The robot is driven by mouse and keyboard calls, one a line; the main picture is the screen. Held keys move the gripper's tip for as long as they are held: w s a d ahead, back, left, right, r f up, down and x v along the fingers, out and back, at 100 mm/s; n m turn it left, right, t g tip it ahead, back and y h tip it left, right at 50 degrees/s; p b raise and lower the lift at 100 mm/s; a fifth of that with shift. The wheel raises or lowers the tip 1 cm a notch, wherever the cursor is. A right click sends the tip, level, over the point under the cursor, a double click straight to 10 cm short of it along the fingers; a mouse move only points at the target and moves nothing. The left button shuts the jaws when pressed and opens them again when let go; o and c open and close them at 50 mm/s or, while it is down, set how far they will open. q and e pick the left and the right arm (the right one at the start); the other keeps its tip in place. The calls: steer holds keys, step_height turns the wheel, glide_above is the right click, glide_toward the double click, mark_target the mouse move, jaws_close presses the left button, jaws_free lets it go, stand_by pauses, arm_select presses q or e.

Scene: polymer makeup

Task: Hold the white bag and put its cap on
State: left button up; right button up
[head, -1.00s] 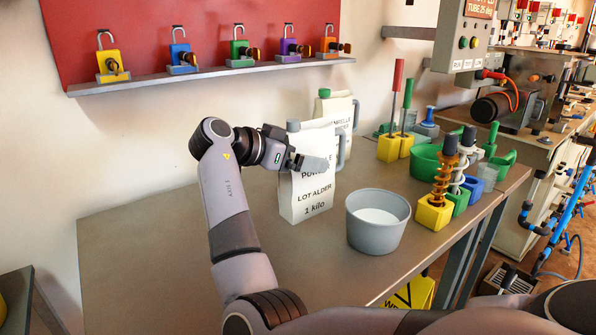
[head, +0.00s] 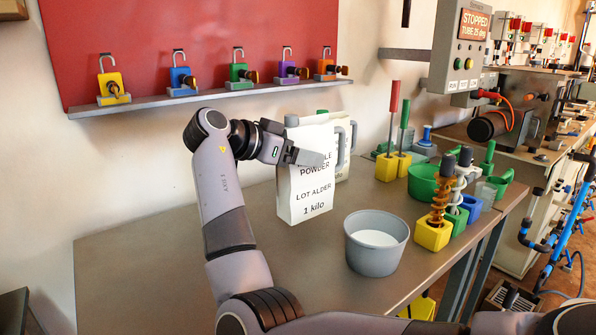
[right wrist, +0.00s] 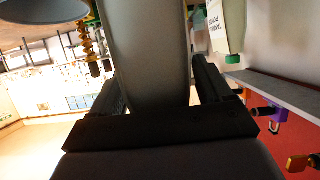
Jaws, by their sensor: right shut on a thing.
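The white bag (head: 306,200), marked LOT ALDER 1 kilo, stands upright on the table. I cannot tell whether that piece is the cap or a bare spout. My right gripper (head: 307,157) reaches the bag from the left, one finger across its front. In the right wrist view its fingers (right wrist: 165,92) are shut around a shaded grey body, which fits the bag's side. My left gripper is not in view.
A second white bag with a green cap (right wrist: 234,58) stands behind. A grey bucket of white powder (head: 376,239) is at front right; a yellow block with an orange spring (head: 432,235) is beside it. A shelf with padlocks (head: 210,93) hangs above. The table's left front is clear.

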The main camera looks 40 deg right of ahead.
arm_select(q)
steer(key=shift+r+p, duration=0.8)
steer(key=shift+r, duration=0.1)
arm_select(e)
step_height(320, 180, up, 15)
steer(key=shift+f, duration=0.15)
steer(key=o, duration=0.3)
steer(key=c, duration=0.8)
steer(key=shift+o, duration=0.2)
